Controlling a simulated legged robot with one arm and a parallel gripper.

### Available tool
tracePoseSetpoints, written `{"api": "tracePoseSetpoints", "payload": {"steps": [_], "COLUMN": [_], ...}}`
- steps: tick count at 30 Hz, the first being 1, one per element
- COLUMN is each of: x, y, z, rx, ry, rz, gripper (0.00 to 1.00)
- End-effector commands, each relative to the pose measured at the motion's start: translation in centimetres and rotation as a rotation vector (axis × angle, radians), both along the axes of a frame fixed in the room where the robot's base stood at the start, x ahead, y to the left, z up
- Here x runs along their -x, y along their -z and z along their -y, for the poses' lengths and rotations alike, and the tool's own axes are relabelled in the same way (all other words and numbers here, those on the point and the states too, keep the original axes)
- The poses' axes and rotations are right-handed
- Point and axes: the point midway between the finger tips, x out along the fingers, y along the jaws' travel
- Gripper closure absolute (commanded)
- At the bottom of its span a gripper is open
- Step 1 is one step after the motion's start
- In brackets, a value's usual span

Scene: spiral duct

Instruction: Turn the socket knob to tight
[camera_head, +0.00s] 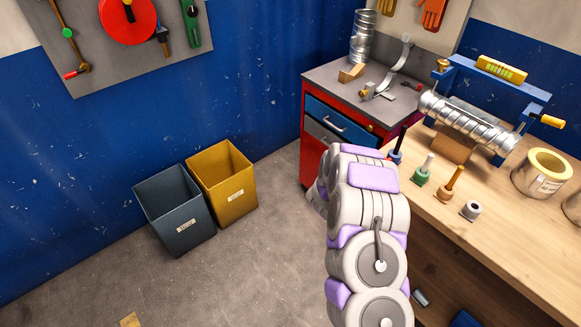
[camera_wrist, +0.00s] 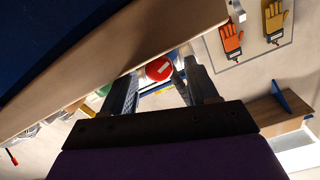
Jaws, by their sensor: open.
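Several small tool holders stand along the left edge of the wooden bench in the head view: a blue one with a dark handle (camera_head: 397,146), a green one with a pale handle (camera_head: 423,173), an orange one with an orange handle (camera_head: 450,184) and a short grey socket (camera_head: 470,211). I cannot tell which is the socket knob. A silver spiral duct (camera_head: 468,122) lies in a blue frame behind them. My gripper (camera_wrist: 162,72) is open and empty in the wrist view, by a board edge; a red round thing (camera_wrist: 159,68) shows beyond its fingers. My arm hides the gripper in the head view.
The wooden bench (camera_head: 540,240) carries a cream and metal can (camera_head: 541,173) at right. A red cabinet (camera_head: 312,160) with a grey top stands behind. Grey (camera_head: 176,212) and yellow (camera_head: 222,180) bins stand on the floor at left. Floor in front of them is mostly clear.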

Motion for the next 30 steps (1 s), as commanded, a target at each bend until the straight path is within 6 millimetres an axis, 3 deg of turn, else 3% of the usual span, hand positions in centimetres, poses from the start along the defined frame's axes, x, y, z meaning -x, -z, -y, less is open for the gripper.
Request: {"api": "tracePoseSetpoints", "payload": {"steps": [1, 10, 30], "x": [-0.5, -0.2, 6.5], "y": [0.1, 0.0, 0.0], "z": [0.8, 0.1, -8.8], "rx": [0.0, 0.158, 0.155], "ry": [0.001, -0.003, -0.006], "rz": [0.001, -0.204, -0.205], "gripper": [0.42, 0.42, 0.42]}}
